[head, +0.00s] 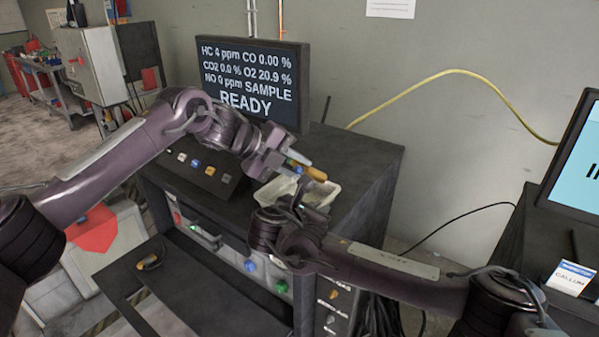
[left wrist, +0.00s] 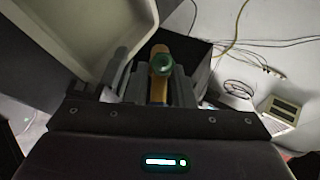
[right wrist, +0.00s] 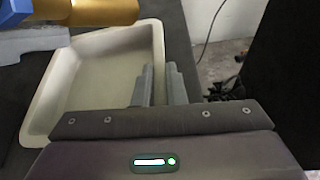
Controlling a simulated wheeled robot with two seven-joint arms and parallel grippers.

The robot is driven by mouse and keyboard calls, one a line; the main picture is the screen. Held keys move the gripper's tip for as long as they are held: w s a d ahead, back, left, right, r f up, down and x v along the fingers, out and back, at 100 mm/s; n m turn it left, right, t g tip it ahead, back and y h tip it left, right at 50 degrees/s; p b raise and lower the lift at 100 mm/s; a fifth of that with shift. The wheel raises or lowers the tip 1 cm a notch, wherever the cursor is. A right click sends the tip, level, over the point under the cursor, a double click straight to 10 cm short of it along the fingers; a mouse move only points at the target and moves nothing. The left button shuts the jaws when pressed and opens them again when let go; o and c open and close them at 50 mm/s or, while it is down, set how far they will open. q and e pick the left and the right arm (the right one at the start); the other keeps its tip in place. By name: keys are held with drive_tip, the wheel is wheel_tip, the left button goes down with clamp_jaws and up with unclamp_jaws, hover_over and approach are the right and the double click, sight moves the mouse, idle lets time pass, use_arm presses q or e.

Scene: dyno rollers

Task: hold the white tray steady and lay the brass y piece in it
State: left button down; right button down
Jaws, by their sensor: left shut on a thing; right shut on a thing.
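The white tray (head: 327,198) sits on top of the dark cabinet, partly hidden by my arms. My right gripper (right wrist: 160,85) is shut on the tray's near-side wall; the tray (right wrist: 45,105) looks empty where its floor shows. My left gripper (head: 297,163) is shut on the brass y piece (head: 313,173) and holds it above the tray. In the left wrist view the brass piece (left wrist: 158,92) shows between the fingers, with a green round end (left wrist: 161,63). In the right wrist view the piece (right wrist: 100,12) hangs over the tray's far side, apart from the floor.
A monitor reading READY (head: 252,85) stands behind on the cabinet (head: 360,160). A sloped panel with coloured knobs (head: 200,165) is left of the tray. A yellow hose (head: 440,75) runs along the wall. A second screen (head: 575,165) stands at right.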

use_arm(q)
drive_tip(key=s+y, duration=0.2)
drive_tip(key=s+a+y, duration=0.1)
drive_tip(key=shift+f+g, duration=0.3)
drive_tip(key=shift+f, duration=0.1)
use_arm(e)
drive_tip(key=shift+s+d, duration=0.1)
drive_tip(key=shift+d, duration=0.05)
use_arm(q)
drive_tip(key=w+f, duration=0.1)
drive_tip(key=w, duration=0.1)
drive_tip(key=w+f, duration=0.1)
drive_tip(key=w, duration=0.1)
drive_tip(key=w+f, duration=0.1)
drive_tip(key=w, duration=0.1)
drive_tip(key=shift+w+a, duration=0.15)
drive_tip(key=shift+w, duration=0.45)
drive_tip(key=shift+f, duration=1)
drive_tip(key=c, duration=1.1)
unclamp_jaws()
drive_tip(key=shift+c, duration=0.2)
drive_tip(key=shift+s, duration=0.1)
